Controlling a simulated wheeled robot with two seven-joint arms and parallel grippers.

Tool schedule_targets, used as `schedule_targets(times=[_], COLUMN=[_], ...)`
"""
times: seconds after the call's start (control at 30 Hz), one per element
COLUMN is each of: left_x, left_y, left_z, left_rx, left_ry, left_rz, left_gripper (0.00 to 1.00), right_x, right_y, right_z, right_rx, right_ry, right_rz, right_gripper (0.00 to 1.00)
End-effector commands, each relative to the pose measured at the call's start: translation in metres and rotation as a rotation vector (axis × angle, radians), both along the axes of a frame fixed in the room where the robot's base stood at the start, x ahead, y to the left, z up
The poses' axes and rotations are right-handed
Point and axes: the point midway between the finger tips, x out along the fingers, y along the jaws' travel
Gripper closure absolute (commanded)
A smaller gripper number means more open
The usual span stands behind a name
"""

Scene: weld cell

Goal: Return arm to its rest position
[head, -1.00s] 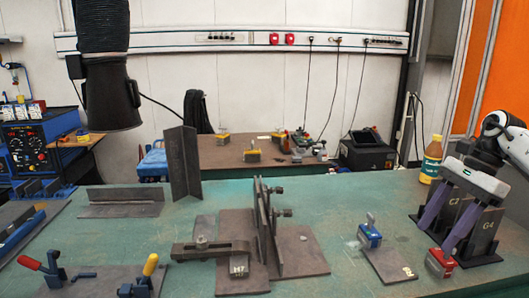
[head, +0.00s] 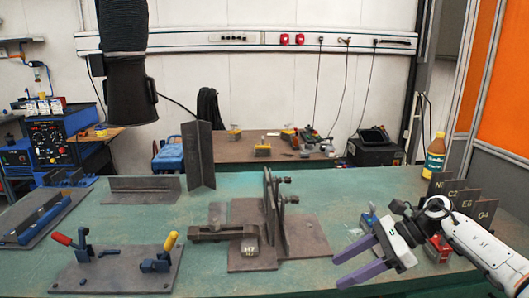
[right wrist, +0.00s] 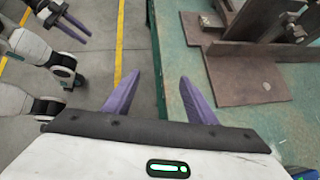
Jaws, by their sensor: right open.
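My right gripper (head: 336,272) is at the lower right of the head view, above the front right of the green bench (head: 330,190). Its purple fingers are apart, point left and have nothing between them. In the right wrist view the fingers (right wrist: 160,90) are also spread and empty, over the floor beside the bench edge. My left gripper (right wrist: 72,27) shows small at the top left of the right wrist view, with a gap between its purple fingers and nothing seen in it. It does not show in the head view.
Behind my right arm stand upright plates marked C2, E6 and G4 (head: 484,213), a red block (head: 439,250) and a bottle (head: 435,158). Left of my right gripper is the fixture with upright plates (head: 272,215). A toggle-clamp plate (head: 120,275) lies front left.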

Motion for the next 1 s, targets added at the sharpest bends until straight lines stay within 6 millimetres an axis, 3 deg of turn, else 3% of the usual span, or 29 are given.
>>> schedule_targets(times=[0.03,0.13,0.23,0.33,0.47,0.57,0.67,0.8,0.83,1.0], left_x=[-0.001,-0.002,-0.004,-0.006,-0.006,-0.006,-0.007,-0.007,-0.007,-0.007], left_y=[0.000,0.000,0.000,0.000,-0.001,-0.001,-0.001,-0.001,-0.001,-0.001], left_z=[-0.001,-0.001,-0.002,-0.003,-0.003,-0.003,-0.003,-0.003,-0.003,-0.003], left_rx=[0.000,-0.001,0.000,0.000,-0.001,-0.001,-0.001,-0.001,-0.001,-0.001], left_ry=[0.001,0.004,0.008,0.011,0.012,0.013,0.013,0.013,0.013,0.013], left_rz=[0.000,0.000,-0.001,-0.001,-0.002,-0.002,-0.002,-0.002,-0.002,-0.002], left_gripper=[0.69,0.69,0.69,0.69,0.69,0.69,0.69,0.69,0.69,0.69], right_x=[-0.010,-0.024,-0.038,-0.049,-0.063,-0.079,-0.106,-0.169,-0.186,-0.268], right_y=[0.038,0.100,0.141,0.161,0.159,0.139,0.112,0.073,0.066,0.042], right_z=[-0.019,-0.033,-0.037,-0.041,-0.058,-0.083,-0.121,-0.183,-0.195,-0.240], right_rx=[0.106,0.352,0.596,0.833,1.121,1.325,1.512,1.746,-1.679,-1.341], right_ry=[0.053,0.185,0.370,0.597,0.939,1.227,1.524,1.931,-1.886,-1.588], right_rz=[-0.043,-0.195,-0.371,-0.570,-0.857,-1.096,-1.352,-1.728,1.696,1.474], right_gripper=[0.48,0.48,0.48,0.48,0.48,0.48,0.48,0.48,0.48,0.48])
